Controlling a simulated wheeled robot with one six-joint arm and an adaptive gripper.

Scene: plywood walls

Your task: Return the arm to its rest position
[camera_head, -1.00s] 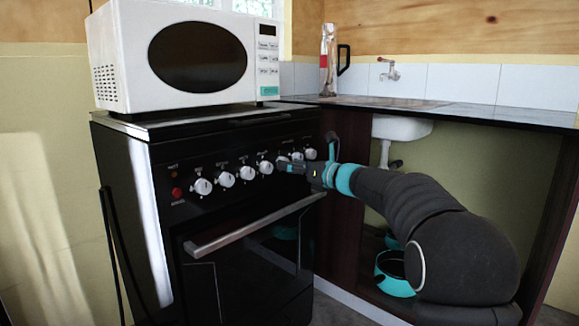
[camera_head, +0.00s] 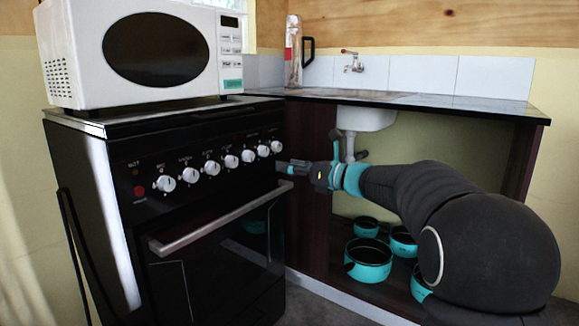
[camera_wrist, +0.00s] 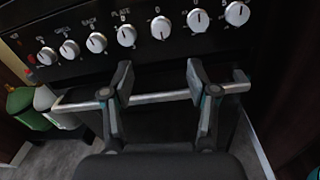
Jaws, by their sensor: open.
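My gripper (camera_head: 284,168) is at the right end of the black stove's (camera_head: 88,200) front, near the control knobs, with my dark arm reaching in from the right. In the wrist view my gripper (camera_wrist: 158,75) is open, its two fingers apart with nothing between them. The oven door handle (camera_wrist: 165,97) passes across the view behind the fingers. Whether the fingers touch the handle cannot be told. The row of white knobs (camera_wrist: 127,35) lies beyond the fingertips.
A white microwave (camera_head: 225,75) stands on the stove. A counter (camera_head: 440,102) with a sink (camera_head: 366,118) is at the right. Teal pots (camera_head: 369,262) stand on the open shelf below, close to my arm. In the wrist view, green and white containers (camera_wrist: 22,103) stand at left.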

